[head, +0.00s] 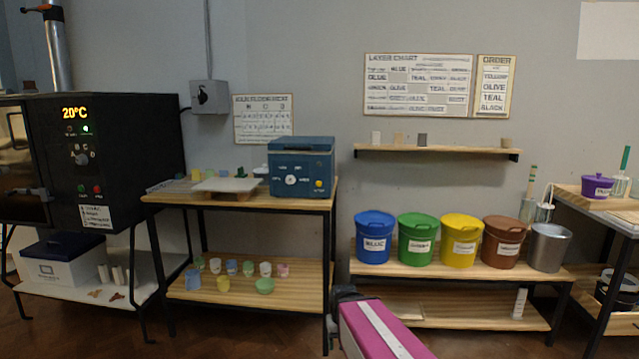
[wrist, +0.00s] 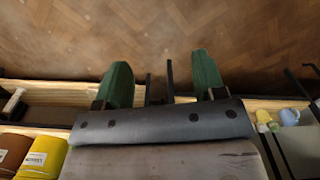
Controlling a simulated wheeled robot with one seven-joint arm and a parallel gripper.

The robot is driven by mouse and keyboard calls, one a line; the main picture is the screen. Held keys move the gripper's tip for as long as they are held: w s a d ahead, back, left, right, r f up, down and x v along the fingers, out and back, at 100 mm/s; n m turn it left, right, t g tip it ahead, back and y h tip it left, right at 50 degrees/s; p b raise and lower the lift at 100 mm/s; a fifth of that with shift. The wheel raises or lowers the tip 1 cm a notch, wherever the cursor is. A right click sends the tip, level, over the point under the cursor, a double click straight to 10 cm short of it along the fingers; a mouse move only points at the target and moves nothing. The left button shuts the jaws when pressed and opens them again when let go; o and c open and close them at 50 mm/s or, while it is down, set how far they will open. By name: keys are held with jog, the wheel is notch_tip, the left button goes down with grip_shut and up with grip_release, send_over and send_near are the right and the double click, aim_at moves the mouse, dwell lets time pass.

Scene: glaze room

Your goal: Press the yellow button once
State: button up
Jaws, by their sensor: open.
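The yellow button (head: 319,184) is a small round spot on the front right of a blue box-shaped device (head: 301,152). The device stands at the right end of the upper wooden tabletop. A white dial (head: 291,180) sits left of the button on the same face. My gripper (wrist: 161,60) shows in the wrist view with two green fingers spread wide apart and nothing between them, over the floor. In the head view my magenta arm is at the bottom centre, right of the device's table and below it; the fingers are not clearly seen there. The wrist view does not show the button.
Right of the device's table (head: 155,199), a low bench holds blue (head: 375,240), green (head: 418,243), yellow (head: 462,243) and brown (head: 505,245) lidded buckets. A black kiln (head: 110,150) stands at left. Small cups fill the table's lower shelf. The wood floor in front is bare.

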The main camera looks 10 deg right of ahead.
jog(key=shift+w+d, duration=0.1)
jog(key=shift+w, duration=0.25)
